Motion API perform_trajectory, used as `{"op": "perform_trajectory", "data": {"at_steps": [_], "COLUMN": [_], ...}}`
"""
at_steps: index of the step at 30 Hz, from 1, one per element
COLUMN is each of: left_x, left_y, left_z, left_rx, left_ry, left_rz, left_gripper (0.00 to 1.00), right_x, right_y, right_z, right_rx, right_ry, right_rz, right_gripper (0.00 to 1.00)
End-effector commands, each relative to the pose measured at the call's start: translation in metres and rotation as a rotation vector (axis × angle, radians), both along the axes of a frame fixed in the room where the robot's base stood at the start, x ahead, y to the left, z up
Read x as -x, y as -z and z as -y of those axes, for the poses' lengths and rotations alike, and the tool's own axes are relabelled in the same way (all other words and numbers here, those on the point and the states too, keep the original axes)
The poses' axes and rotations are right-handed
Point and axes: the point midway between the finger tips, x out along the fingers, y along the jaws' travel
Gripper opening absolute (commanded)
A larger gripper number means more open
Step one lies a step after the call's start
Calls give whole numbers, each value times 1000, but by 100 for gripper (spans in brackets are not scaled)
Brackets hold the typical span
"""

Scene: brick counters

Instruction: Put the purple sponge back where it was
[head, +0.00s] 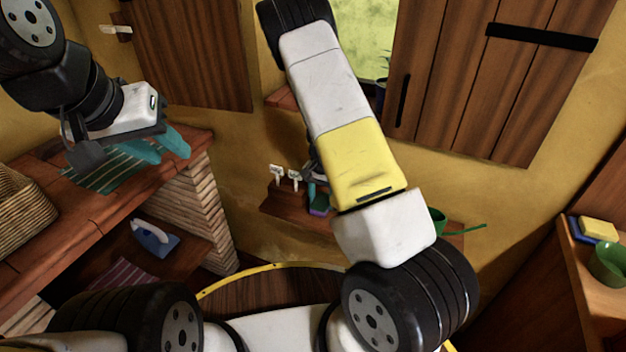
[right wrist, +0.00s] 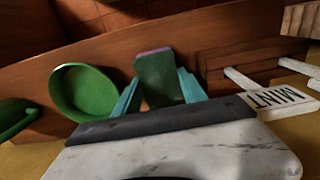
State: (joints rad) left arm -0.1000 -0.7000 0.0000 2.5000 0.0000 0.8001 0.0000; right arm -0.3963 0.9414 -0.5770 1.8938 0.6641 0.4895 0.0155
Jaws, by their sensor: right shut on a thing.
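The purple sponge (head: 318,209), with a green face, is at the small wall shelf (head: 283,208) in the head view. In the right wrist view the sponge (right wrist: 157,78) shows its green side and a purple edge. It stands between the teal fingers of my right gripper (right wrist: 160,92), which is shut on it. I cannot tell whether the sponge touches the shelf. In the head view my right arm mostly hides this gripper. My left gripper (head: 163,146) is open and empty above the left counter.
A green bowl (right wrist: 84,92) and another green vessel (right wrist: 14,118) stand beside the sponge. White plant labels, one reading MINT (right wrist: 278,99), are on its other side. A basket (head: 25,213) and striped cloth (head: 100,175) lie on the left counter; an iron (head: 154,239) sits below.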

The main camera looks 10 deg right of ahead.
Motion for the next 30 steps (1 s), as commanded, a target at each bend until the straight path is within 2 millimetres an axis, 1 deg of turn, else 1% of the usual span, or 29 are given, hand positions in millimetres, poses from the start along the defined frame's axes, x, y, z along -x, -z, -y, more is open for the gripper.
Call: {"op": "perform_trajectory", "data": {"at_steps": [1,3,4,13,16,20,27,30], "left_x": [0,0,0,0,0,0,0,0], "left_y": [0,0,0,0,0,0,0,0], "left_z": [0,0,0,0,0,0,0,0], "left_rx": [0,0,0,0,0,0,0,0], "left_ry": [0,0,0,0,0,0,0,0], "left_rz": [0,0,0,0,0,0,0,0], "left_gripper": [36,36,36,36,36,36,36,36], "right_x": [0,0,0,0,-1,-1,-1,0], "right_y": [1,1,1,0,-6,-25,-78,-96], "right_z": [0,0,0,0,0,-1,-1,-1], "right_rx": [-1,0,0,0,0,-1,-2,-1], "right_ry": [0,0,0,0,0,-1,-2,-1], "right_rz": [-1,0,0,0,2,3,4,3], "right_gripper": [53,67,71,71,71,71,71,71]}}
